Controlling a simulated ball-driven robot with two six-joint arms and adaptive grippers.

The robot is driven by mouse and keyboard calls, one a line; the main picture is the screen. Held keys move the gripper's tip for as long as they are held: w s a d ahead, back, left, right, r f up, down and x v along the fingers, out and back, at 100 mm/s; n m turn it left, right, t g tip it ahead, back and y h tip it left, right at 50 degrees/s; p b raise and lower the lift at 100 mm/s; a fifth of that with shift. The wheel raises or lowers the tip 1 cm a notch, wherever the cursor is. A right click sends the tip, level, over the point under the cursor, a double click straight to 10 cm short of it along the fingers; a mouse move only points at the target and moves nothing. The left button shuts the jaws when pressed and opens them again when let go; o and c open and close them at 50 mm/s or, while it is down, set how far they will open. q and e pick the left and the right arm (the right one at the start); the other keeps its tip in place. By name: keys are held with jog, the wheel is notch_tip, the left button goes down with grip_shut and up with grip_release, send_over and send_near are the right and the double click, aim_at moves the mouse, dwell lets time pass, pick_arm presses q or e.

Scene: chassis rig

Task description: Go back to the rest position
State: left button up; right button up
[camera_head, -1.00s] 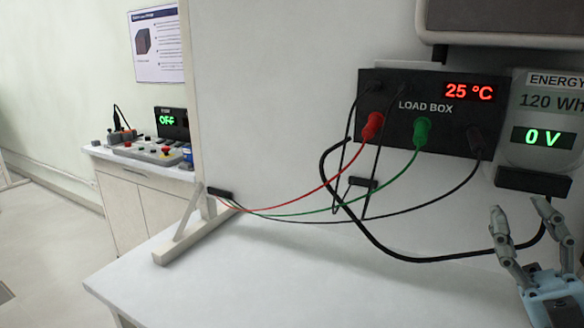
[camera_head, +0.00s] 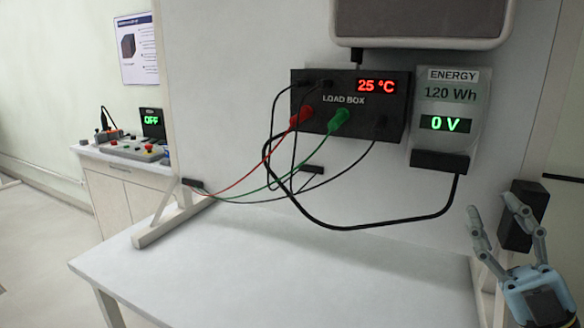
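My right gripper (camera_head: 493,208) shows at the lower right of the head view. Its two grey fingers point up and stand apart, with nothing between them. It is in front of the right end of the white table (camera_head: 290,275) and apart from the load box. My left gripper is out of view. The black load box (camera_head: 392,95) hangs on the white panel and reads 25 °C. Its red plug (camera_head: 301,117) and green plug (camera_head: 340,122) are seated in its front. The energy meter (camera_head: 450,105) beside it reads 120 Wh and 0 V.
A small black box (camera_head: 517,228) is behind my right gripper's fingers. Red, green and black cables hang in front of the panel. A white foot (camera_head: 172,222) braces the panel at left. A control desk (camera_head: 125,150) with an OFF display stands far left. The tabletop is clear.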

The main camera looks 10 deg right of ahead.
notch_tip(320, 180, down, 12)
jog(key=w+a+m+g+h, duration=0.2)
jog(key=m+g+h, duration=0.7)
jog(key=m+h, duration=0.4)
jog(key=s+a+f+m+g+h, duration=0.1)
jog(key=s+f+m+g, duration=0.1)
jog(key=s+g, duration=0.65)
jog(key=s+f+m+g+h, duration=0.1)
jog(key=s+f+m+g, duration=0.15)
jog(key=s, duration=1.05)
notch_tip(320, 180, down, 28)
jog(key=s+d+f+g+b, duration=0.1)
jog(key=s+d+g+b, duration=0.1)
jog(key=b, duration=0.1)
pick_arm(q)
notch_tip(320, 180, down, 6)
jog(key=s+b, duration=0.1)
jog(key=b, duration=0.1)
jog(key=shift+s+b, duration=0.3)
jog(key=shift+b, duration=0.1)
pick_arm(e)
jog(key=s+d+f+g, duration=0.1)
jog(key=s+f, duration=1.7)
jog(key=f, duration=0.1)
jog(key=shift+s+d+f, duration=0.15)
jog(key=shift+s+f, duration=0.1)
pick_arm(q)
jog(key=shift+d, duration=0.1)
